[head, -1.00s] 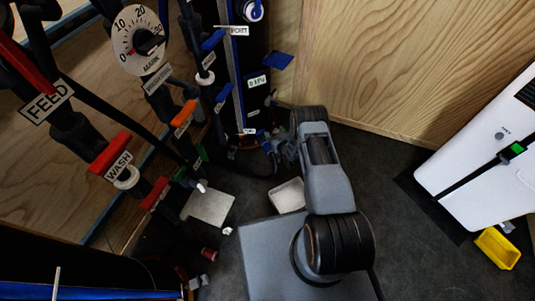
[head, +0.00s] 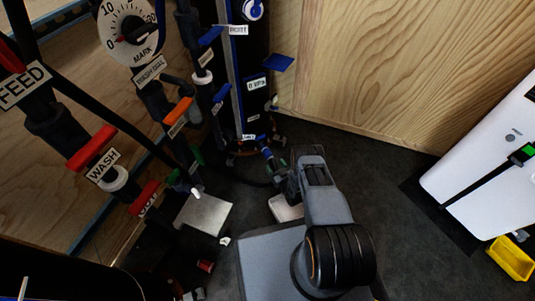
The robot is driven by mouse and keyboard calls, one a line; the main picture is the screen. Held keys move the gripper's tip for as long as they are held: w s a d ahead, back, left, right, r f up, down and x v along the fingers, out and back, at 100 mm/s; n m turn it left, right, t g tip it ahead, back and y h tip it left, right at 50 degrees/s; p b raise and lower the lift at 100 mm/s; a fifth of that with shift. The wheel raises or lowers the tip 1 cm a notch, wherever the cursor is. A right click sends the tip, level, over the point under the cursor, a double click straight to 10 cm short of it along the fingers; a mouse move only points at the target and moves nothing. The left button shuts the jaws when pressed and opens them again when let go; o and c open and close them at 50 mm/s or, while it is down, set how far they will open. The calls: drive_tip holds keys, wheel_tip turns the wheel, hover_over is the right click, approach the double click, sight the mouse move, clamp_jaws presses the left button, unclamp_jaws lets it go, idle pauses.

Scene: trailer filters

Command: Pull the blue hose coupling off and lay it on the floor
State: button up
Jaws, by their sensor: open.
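The blue hose coupling (head: 267,153) sits low at the foot of the dark filter column, close to the floor, with a dark hose near it. My gripper (head: 281,174) is open and reaches down towards it from the right. The jaws are small and dark in the head view. They are at or very near the coupling's near end, where a green part shows; I cannot tell whether they touch or surround it. My own wrist hides part of this spot.
A white tray (head: 287,208) lies on the dark floor (head: 400,240), partly behind my arm. A metal plate (head: 204,213) and valve pipes stand left. A yellow bin (head: 511,258) and white cabinet (head: 490,140) are right. Open floor lies between.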

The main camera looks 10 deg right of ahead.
sight(267, 153)
drive_tip(key=shift+b+x, duration=1.05)
drive_tip(key=shift+x, duration=3.45)
drive_tip(key=c, duration=1.2)
drive_tip(key=shift+p+v, duration=1.45)
drive_tip(key=shift+v, duration=1.55)
drive_tip(key=shift+r, duration=0.1)
